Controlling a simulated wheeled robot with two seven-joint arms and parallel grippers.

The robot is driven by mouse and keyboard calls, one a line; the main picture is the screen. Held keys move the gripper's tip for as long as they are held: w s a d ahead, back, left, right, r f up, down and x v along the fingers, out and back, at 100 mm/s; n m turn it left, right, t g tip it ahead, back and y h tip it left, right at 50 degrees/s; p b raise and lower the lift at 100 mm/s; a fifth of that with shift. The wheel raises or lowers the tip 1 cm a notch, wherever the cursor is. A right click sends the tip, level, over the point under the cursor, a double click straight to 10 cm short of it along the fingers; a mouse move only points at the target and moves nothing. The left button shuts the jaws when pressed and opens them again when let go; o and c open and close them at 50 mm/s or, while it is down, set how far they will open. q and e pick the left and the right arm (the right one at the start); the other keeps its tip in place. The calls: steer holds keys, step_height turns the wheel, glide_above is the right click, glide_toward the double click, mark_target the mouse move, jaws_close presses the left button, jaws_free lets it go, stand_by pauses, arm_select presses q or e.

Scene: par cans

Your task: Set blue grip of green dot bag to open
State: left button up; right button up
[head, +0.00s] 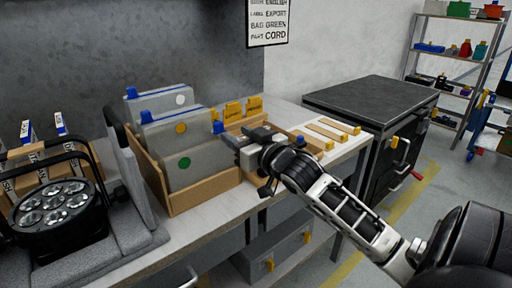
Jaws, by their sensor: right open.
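The green dot bag (190,164) is the front grey bag in a cardboard box. Its green dot faces me. A blue grip (219,128) shows at the right end of its top edge. Behind it stand the yellow dot bag (168,127) and the white dot bag (165,101), each with a blue grip at the left end of its blue strip. My right gripper (236,141) is open, just right of and close to the green dot bag's grip. I cannot tell whether it touches the grip. The gripper hides part of the box's right end. My left gripper is out of view.
The cardboard box (205,197) stands on a bench. A black par can (62,212) sits in grey foam at left. Yellow-tipped strips (325,133) lie behind and right of my gripper. A dark cabinet (370,97) stands at right. A sign (268,20) hangs on the wall.

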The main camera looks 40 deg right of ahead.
steer(key=s, duration=0.6)
steer(key=shift+s+a, duration=0.25)
steer(key=s+a+f+n+g+y+p, duration=0.1)
steer(key=s+a+f+g, duration=0.15)
steer(key=a+f, duration=0.5)
steer(key=s+a+f+g+y, duration=0.1)
steer(key=s+a+f+g, duration=0.2)
steer(key=f, duration=0.7)
steer(key=s+a+f+n+g+y, duration=0.1)
steer(key=s+a+f, duration=0.3)
steer(key=a, duration=0.3)
steer(key=s+a+f+n+g+y, duration=0.1)
steer(key=s+a+f, duration=0.3)
steer(key=a, duration=0.3)
steer(key=shift+s+a+y+p, duration=0.2)
steer(key=shift+a+y+p, duration=0.1)
steer(key=shift+a+p, duration=0.05)
steer(key=shift+d, duration=0.1)
